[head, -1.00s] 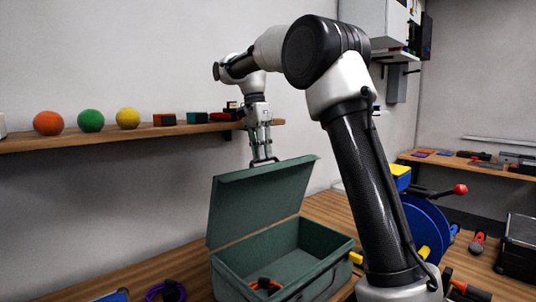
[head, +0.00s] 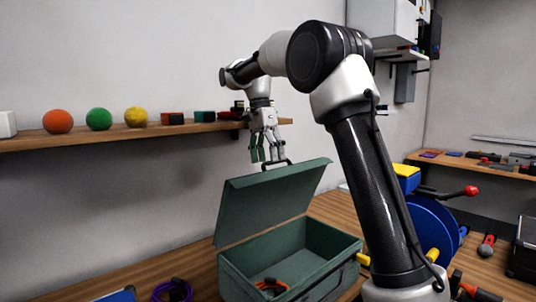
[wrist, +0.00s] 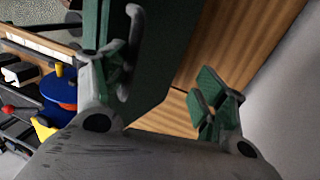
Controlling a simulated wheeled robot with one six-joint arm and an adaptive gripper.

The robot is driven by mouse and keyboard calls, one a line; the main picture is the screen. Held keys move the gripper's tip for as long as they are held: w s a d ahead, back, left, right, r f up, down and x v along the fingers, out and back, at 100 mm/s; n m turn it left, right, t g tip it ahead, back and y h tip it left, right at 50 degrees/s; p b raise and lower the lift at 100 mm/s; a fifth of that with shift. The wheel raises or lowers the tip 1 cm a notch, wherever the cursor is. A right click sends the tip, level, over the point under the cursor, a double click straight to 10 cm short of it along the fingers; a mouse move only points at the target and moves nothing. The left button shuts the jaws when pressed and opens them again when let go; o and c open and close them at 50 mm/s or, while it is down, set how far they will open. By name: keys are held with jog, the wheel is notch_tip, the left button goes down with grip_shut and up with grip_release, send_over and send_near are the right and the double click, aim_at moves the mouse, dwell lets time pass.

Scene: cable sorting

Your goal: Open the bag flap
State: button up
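The green box-shaped bag (head: 318,282) stands on the wooden bench. Its flap (head: 272,200) stands raised, leaning back from the opening, and the inside shows. A dark handle (head: 277,164) sits on the flap's upper edge; it also shows in the wrist view (wrist: 130,55). My gripper (head: 267,156) is above the flap's top edge, beside the handle. In the wrist view my gripper (wrist: 165,82) has its green-padded fingers spread wide with nothing held between them. The left finger is close to the handle; I cannot tell whether it touches.
An orange and black cable (head: 271,286) lies in the bag. A purple cable (head: 171,291) lies on the bench at left. A wall shelf (head: 75,138) with balls and blocks is close behind my gripper. A blue reel (head: 430,222) stands at right.

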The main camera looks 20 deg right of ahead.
jog(key=shift+w+a+f, duration=0.1)
jog(key=shift+f, duration=0.05)
jog(key=shift+c, duration=0.2)
jog(key=shift+w+r, duration=0.1)
jog(key=shift+r, duration=0.25)
jog(key=shift+c, duration=1.2)
jog(key=v, duration=0.7)
jog(key=shift+c, duration=0.7)
jog(key=shift+c, duration=0.2)
